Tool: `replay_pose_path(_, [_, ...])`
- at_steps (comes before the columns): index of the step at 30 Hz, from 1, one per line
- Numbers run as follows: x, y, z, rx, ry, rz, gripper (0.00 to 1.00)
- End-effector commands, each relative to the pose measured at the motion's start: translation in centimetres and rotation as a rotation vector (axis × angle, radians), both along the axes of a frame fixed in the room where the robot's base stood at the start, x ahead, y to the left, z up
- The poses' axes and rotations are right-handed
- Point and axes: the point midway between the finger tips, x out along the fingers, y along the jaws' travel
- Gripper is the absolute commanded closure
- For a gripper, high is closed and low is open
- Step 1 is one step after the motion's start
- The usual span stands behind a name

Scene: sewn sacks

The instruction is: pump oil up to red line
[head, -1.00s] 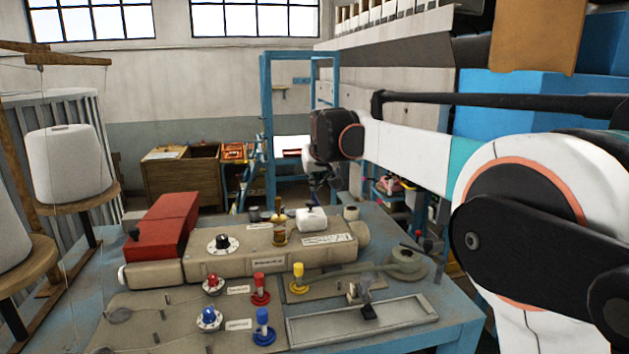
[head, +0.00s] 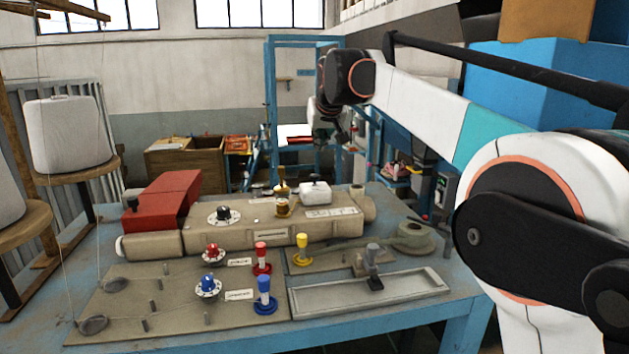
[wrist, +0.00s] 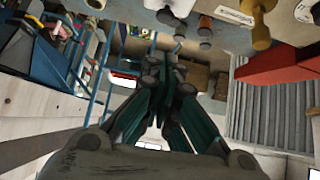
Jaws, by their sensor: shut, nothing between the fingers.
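The beige sewing machine head (head: 240,240) lies on a blue table. A brass fitting with an amber, glass-like body (head: 282,204) stands upright on it; it also shows in the wrist view (wrist: 262,32). No red line can be made out at this size. A white box with a black knob (head: 315,193) sits just right of the fitting. My gripper (head: 329,136) hangs in the air above and behind the machine, apart from everything. In the wrist view its dark fingers (wrist: 172,65) are closed together and empty.
A red block (head: 167,198) sits on the machine's left. A blue frame (head: 270,100) rises behind the table.

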Motion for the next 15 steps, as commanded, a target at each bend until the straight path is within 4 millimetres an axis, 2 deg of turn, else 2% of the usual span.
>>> replay_pose_path(1, [-0.1,-0.1,-0.5,0.003,-0.004,0.0,1.0])
replay_pose_path(15, [-0.8,-0.5,1.3,0.022,-0.031,0.0,1.0])
